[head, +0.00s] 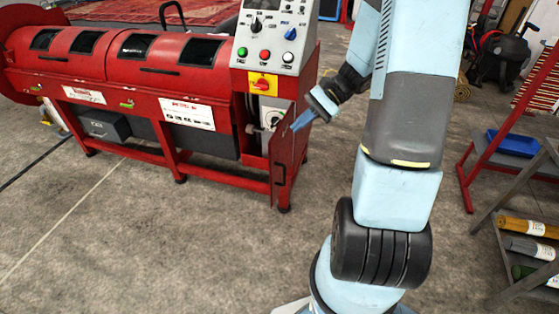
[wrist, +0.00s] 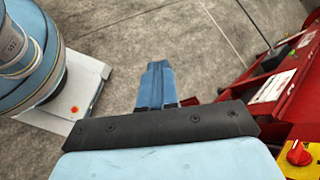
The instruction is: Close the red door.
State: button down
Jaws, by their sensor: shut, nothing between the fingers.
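The red door (head: 282,158) is on the control end of the long red machine (head: 180,110). It stands ajar, and a pale compartment with a dark round knob (head: 271,119) shows beside it. My gripper (head: 297,126) is shut and empty, just in front of the door's upper part in the head view. I cannot tell whether the fingertips touch the door. In the wrist view the blue fingers (wrist: 156,82) are together over bare floor, with red machine parts to their right. I cannot pick out the door clearly there.
The control panel (head: 270,35) rises above the door, with a red knob on a yellow plate (head: 263,83) below it. At the right stand a red-framed rack with a blue tray (head: 514,143) and a shelf with several rolls (head: 528,227). The floor in front of the machine is clear.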

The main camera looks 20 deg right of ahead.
jog(key=w+d+f+m+t+y, duration=0.2)
jog(key=f+m, duration=0.1)
jog(key=f, duration=0.3)
jog(key=w+d+f+m+t+y, duration=0.2)
jog(key=d+f+m, duration=0.1)
jog(key=f, duration=0.2)
jog(key=m+t, duration=0.8)
jog(key=m, duration=0.1)
send_near(273, 158)
jog(key=shift+h, duration=0.4)
jog(key=x, duration=0.7)
jog(key=shift+d, duration=0.1)
